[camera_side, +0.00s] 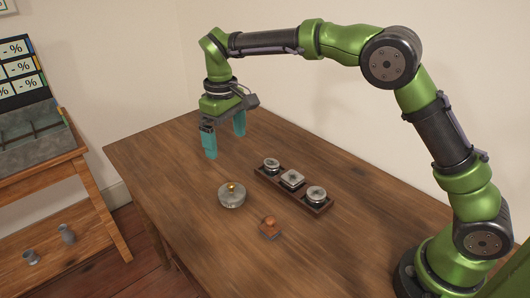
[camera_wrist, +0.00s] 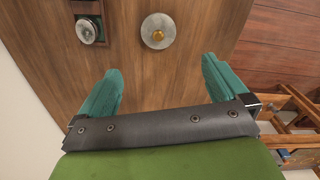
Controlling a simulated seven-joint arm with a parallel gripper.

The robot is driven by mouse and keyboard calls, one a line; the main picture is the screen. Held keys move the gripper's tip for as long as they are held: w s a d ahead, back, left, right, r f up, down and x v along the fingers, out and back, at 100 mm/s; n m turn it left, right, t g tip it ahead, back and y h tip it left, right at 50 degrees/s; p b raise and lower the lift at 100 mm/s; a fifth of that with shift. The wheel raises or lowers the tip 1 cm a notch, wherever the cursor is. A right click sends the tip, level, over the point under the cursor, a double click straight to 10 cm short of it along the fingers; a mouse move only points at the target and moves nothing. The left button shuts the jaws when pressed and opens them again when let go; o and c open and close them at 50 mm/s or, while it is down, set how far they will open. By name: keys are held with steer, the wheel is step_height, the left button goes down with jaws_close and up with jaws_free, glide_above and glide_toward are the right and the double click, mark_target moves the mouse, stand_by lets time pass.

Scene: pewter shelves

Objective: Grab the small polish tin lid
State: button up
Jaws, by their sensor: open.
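A wooden tray (camera_side: 287,193) on the table holds three small metal tins with pale lids: a round one (camera_side: 271,164) at the far end, a squarish one (camera_side: 292,178) in the middle and a round one (camera_side: 316,193) at the near end. I cannot tell for certain which lid is the polish tin's. In the wrist view one tin (camera_wrist: 87,30) shows in the tray at the upper left. My gripper (camera_side: 224,145) is open and empty, teal fingers pointing down, above the table to the left of the tray. It also shows in the wrist view (camera_wrist: 161,72).
A wider round grey container with a brass knob (camera_side: 231,199) stands left of the tray; it also shows in the wrist view (camera_wrist: 157,36). A wooden stand (camera_side: 70,165) is at left. The table's left part is clear.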

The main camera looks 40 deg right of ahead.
glide_above(231, 184)
steer(key=f, duration=1)
steer(key=shift+s+a+f, duration=0.2)
steer(key=shift+w+d+f, duration=0.1)
steer(key=shift+d+f, duration=0.05)
steer(key=shift+f, duration=2.5)
steer(key=shift+c, duration=0.5)
steer(key=c, duration=0.7)
